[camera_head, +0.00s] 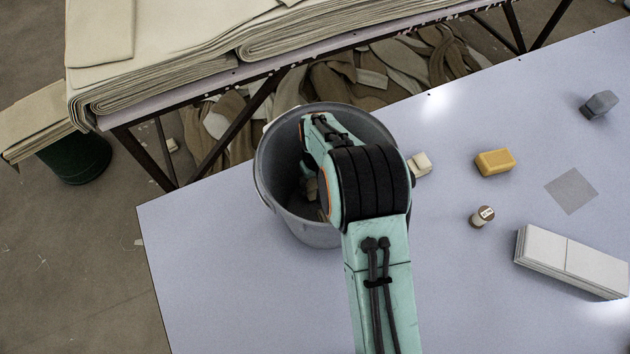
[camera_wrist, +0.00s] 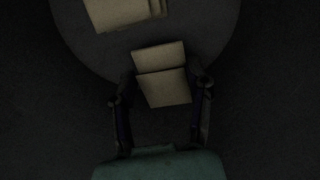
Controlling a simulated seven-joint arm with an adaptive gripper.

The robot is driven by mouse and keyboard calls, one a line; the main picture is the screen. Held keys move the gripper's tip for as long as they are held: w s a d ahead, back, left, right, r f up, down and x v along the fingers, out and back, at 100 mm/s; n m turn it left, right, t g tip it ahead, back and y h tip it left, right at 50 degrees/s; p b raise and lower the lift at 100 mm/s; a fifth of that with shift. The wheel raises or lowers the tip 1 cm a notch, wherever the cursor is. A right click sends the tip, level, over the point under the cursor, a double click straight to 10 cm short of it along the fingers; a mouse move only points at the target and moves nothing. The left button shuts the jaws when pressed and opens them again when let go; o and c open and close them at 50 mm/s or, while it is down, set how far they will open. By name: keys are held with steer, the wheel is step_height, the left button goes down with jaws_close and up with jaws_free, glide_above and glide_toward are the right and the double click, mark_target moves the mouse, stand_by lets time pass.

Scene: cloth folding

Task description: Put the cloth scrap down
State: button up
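A beige folded cloth scrap (camera_wrist: 163,86) shows between my gripper's two dark fingers in the wrist view. My gripper (camera_wrist: 162,82) points down inside the grey bucket (camera_head: 275,170). The fingers stand well apart, one on each side of the scrap. It is too dark to tell whether they touch it, or whether it rests on the bucket floor (camera_wrist: 90,50). In the head view my arm hides most of the bucket's inside and the fingertips.
More beige cloth (camera_wrist: 120,12) lies in the bucket at the top of the wrist view. On the pale table (camera_head: 230,300) are a cream block (camera_head: 420,165), a yellow block (camera_head: 494,162), a spool (camera_head: 482,216), a grey square (camera_head: 571,190), a white stack (camera_head: 570,262) and a dark grey object (camera_head: 599,104).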

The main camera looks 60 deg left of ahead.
mark_target(315, 186)
steer(key=shift+o, duration=1.3)
step_height(315, 186, up, 13)
steer(key=shift+f, duration=0.1)
